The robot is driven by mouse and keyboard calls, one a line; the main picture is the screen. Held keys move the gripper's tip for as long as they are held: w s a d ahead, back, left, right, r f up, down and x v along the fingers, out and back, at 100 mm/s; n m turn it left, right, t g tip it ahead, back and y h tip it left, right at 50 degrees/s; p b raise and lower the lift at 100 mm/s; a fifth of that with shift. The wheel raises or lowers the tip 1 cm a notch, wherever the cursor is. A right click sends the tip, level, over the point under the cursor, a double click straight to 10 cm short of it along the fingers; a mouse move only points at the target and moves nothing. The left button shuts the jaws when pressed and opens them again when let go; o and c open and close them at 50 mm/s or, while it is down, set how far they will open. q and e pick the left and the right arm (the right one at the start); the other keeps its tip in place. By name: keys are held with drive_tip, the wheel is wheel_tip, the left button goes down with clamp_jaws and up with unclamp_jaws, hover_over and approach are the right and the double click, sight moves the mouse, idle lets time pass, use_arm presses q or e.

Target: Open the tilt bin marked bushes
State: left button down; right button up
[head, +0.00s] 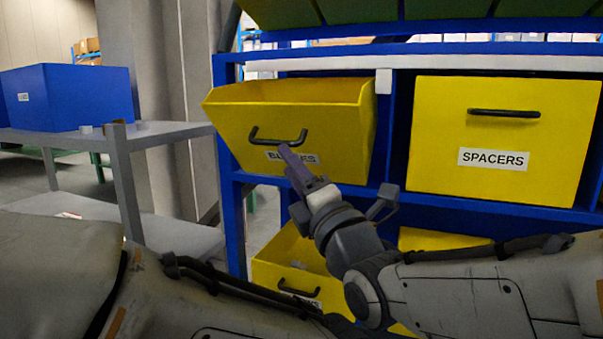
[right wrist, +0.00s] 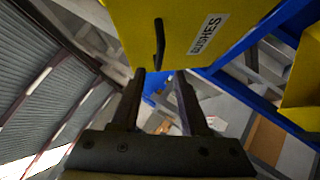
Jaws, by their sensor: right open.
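The yellow tilt bin marked bushes (head: 235,122) is in the middle of the head view, in the left bay of the blue rack. It is tilted forward and its top stands open. Its black handle (head: 262,141) is on the front, above the partly hidden label. My right gripper (head: 291,160) is at the bin's front, just below the handle. Its fingers (right wrist: 160,75) are apart, with nothing between them. My left gripper is not in view.
The yellow SPACERS bin (head: 540,135) to the right is closed. A lower yellow bin (head: 268,273) stands open below, partly hidden by my arm. A grey shelf table (head: 165,132) with a blue box (head: 75,98) stands at the left.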

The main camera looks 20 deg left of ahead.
drive_tip(key=shift+b+v, duration=0.45)
drive_tip(key=shift+v, duration=0.8)
